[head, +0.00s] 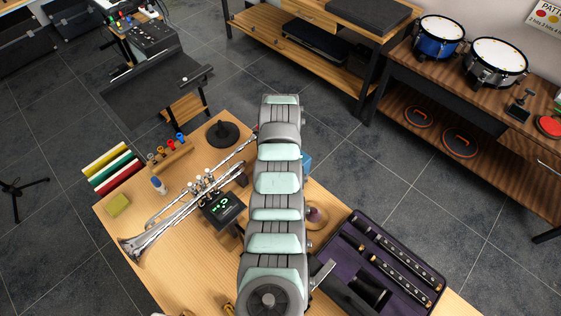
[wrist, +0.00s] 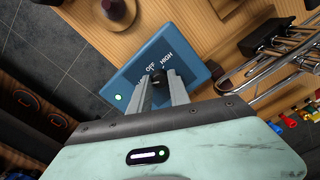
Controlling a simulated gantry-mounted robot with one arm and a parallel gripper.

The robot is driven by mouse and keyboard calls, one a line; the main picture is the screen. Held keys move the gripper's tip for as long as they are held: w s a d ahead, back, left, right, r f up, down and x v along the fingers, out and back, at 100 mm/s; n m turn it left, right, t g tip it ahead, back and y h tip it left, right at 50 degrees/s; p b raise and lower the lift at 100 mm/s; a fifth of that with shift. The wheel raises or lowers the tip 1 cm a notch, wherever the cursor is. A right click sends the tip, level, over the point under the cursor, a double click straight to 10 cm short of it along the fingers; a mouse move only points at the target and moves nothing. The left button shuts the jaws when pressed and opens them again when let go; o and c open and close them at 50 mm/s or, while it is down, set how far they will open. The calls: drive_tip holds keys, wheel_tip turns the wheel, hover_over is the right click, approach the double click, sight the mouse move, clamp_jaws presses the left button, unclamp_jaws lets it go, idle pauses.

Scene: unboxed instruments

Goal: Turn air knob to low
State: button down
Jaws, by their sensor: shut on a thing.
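The air unit is a flat blue box (wrist: 131,80) on the wooden table, with the white words OFF and HIGH on its face and a lit green dot near its left corner. My gripper (wrist: 161,74) is over this face, with its two fingers shut on a small dark knob (wrist: 157,84) below the words. The fingers hide most of the knob, so its pointer and setting cannot be read. No LOW label shows. In the head view my arm covers nearly all of the blue box (head: 306,162); only a blue edge shows to its right.
A silver trumpet (head: 160,228) and a dark tuner (head: 223,207) lie left of my arm. A black-cased clarinet set (head: 355,250) lies to the right. A round brass-coloured item (head: 317,215) stands close to the arm. The table's edge is near the blue box.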

drive_tip(key=c, duration=1.2)
unclamp_jaws()
drive_tip(key=shift+c, duration=0.2)
wheel_tip(320, 180, up, 11)
drive_tip(key=p, duration=0.1)
drive_tip(key=shift+f, duration=0.15)
